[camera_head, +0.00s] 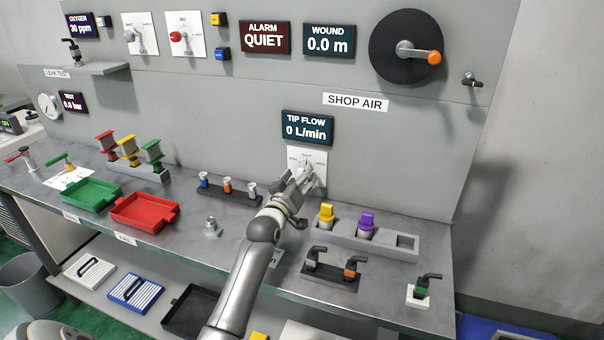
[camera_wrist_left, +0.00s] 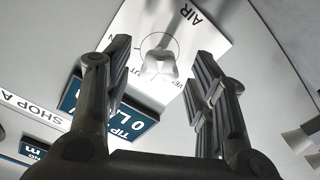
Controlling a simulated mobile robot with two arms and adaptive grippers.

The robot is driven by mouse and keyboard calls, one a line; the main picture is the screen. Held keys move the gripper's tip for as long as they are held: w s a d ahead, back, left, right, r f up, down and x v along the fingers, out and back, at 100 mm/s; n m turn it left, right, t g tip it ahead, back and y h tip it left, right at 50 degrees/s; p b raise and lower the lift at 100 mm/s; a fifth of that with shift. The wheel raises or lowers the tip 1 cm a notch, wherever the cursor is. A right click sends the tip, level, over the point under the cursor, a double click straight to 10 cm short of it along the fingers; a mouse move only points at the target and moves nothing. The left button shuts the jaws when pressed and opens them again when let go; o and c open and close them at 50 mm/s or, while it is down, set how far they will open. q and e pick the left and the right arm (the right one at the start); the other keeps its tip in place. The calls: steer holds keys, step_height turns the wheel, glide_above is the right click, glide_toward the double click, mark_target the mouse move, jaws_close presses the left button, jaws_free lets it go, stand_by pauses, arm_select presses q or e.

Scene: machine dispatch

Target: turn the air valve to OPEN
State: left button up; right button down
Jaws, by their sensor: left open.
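The air valve is a small knob (camera_wrist_left: 158,66) on a white plate (camera_head: 318,156) on the grey wall panel, under the TIP FLOW display (camera_head: 307,127), which reads 0 L/min. The plate (camera_wrist_left: 215,30) also shows in the left wrist view, with AIR printed on it and other lettering partly hidden. My left gripper (camera_head: 305,180) is at the plate and covers its lower part in the head view. In the left wrist view its two fingers (camera_wrist_left: 160,58) are open, one on each side of the knob, with a gap on both sides. The knob's exact setting is hard to read.
Below the valve, a grey rack (camera_head: 385,245) holds a yellow and a purple piece. A dark holder (camera_head: 228,196) with several small fittings lies left of my gripper. Black-handled fittings (camera_head: 330,270) stand near the bench's front. A large black crank wheel (camera_head: 395,70) is at upper right.

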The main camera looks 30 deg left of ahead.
arm_select(q)
steer(key=shift+x, duration=1)
steer(key=shift+w, duration=0.1)
arm_select(e)
steer(key=shift+w+a+r, duration=0.1)
steer(key=shift+w+a, duration=0.1)
steer(key=shift+a, duration=0.2)
arm_select(q)
steer(key=c, duration=1.1)
steer(key=shift+o, duration=0.2)
arm_select(e)
steer(key=shift+d, duration=0.15)
